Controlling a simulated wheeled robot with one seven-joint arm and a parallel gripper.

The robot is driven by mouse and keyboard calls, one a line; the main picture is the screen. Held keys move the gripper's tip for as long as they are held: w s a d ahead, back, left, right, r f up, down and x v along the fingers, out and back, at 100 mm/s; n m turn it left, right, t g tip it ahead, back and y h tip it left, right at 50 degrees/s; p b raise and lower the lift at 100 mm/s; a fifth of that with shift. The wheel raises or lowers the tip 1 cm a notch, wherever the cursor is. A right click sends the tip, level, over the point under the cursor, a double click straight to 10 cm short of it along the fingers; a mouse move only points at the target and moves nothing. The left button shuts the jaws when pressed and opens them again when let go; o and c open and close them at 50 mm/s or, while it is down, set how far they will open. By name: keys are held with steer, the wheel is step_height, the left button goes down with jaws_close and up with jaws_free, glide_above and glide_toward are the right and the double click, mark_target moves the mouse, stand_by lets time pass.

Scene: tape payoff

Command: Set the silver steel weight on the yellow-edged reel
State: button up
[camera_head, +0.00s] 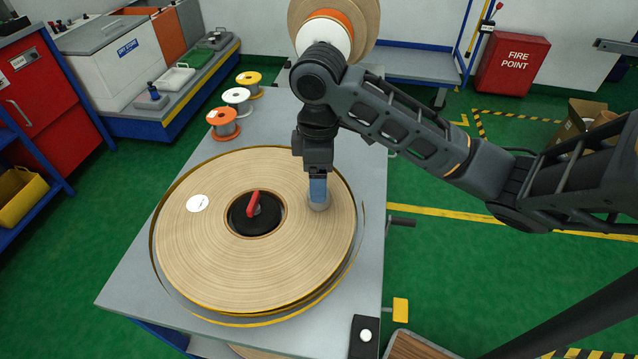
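The yellow-edged reel (195,258) lies flat on the grey bench, wound with tan tape, its yellow rim showing at the front and left. The silver steel weight (319,205) is at the right part of the reel's tape face, upright, touching it or very close above it. My gripper (318,190) points straight down at the weight, its blue fingers overlapping the weight's upper part. The fingers are seen edge-on, so the gap between them is hidden and I cannot tell whether they grip the weight.
A black hub with a red lever (254,203) stands at the reel's centre. Small orange (223,123), white (238,98) and yellow (249,83) spools stand behind on the grey bench (290,118). A larger upright reel (364,22) is at the back.

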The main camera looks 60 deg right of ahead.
step_height(320, 180, up, 8)
steer(key=r+p, duration=0.1)
steer(key=p, duration=0.1)
steer(key=w+a+r+m+t+y, duration=0.2)
steer(key=w+a+r+t, duration=0.15)
steer(key=a, duration=0.65)
steer(key=w+a+r+m+t+y, duration=0.1)
steer(key=w+a+r+t+y, duration=0.15)
steer(key=w+a+t, duration=0.45)
steer(key=w+a+r+m+t+y, duration=0.2)
steer(key=w+a+y, duration=0.1)
steer(key=a, duration=0.9)
steer(key=s+d+f+m+t+h, duration=0.1)
steer(key=s+f+m+h, duration=0.25)
steer(key=s+f, duration=0.45)
steer(key=s+d+f+m+t+h, duration=0.1)
steer(key=s+d+f+m+h, duration=0.2)
steer(key=s, duration=1)
steer(key=s+d+r+n, duration=0.1)
steer(key=s+d+n, duration=0.1)
steer(key=s, duration=0.6)
steer(key=s+d+r+n+h, duration=0.1)
steer(key=s+d+n, duration=0.2)
steer(key=s, duration=0.5)
steer(key=shift+d+n, duration=0.35)
steer(key=shift+d, duration=0.25)
